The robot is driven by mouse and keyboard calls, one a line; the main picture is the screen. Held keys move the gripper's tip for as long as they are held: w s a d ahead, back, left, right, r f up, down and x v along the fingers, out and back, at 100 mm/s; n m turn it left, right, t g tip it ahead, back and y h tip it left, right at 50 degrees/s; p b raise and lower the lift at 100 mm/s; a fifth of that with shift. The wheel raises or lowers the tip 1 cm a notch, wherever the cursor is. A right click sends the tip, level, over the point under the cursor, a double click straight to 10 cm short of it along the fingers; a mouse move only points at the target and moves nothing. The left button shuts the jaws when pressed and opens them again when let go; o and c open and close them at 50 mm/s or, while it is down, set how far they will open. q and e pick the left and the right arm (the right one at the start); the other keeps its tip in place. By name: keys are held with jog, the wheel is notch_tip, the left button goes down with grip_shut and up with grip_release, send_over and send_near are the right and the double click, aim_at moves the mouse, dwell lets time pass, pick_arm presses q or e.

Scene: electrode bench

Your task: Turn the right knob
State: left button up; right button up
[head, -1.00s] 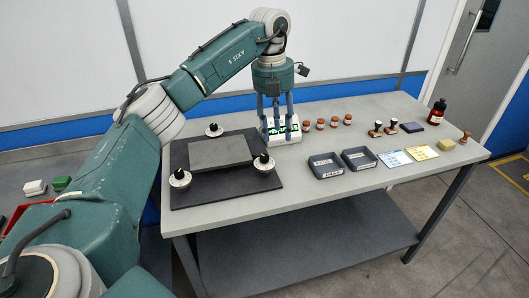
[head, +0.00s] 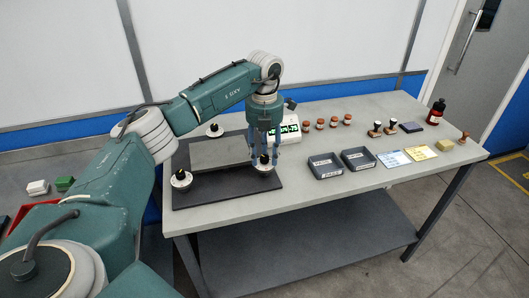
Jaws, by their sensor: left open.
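The right knob (head: 264,168) is a black knob on a round white base at the right front of a dark plate (head: 215,199). My left gripper (head: 264,156) points down over this knob, with its open fingers around or just above it. I cannot tell whether the fingers touch it. The gripper partly hides the knob. Two similar knobs stand on the same plate, one at the left front (head: 181,179) and one at the back (head: 214,130). My right gripper is not in view.
A grey slab (head: 215,157) lies between the knobs. A white device with a green display (head: 289,129) stands behind the gripper. Two dark trays (head: 325,168) lie to the right. Several small brown-capped jars (head: 320,124) stand behind them.

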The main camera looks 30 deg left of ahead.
pick_arm(q)
grip_shut()
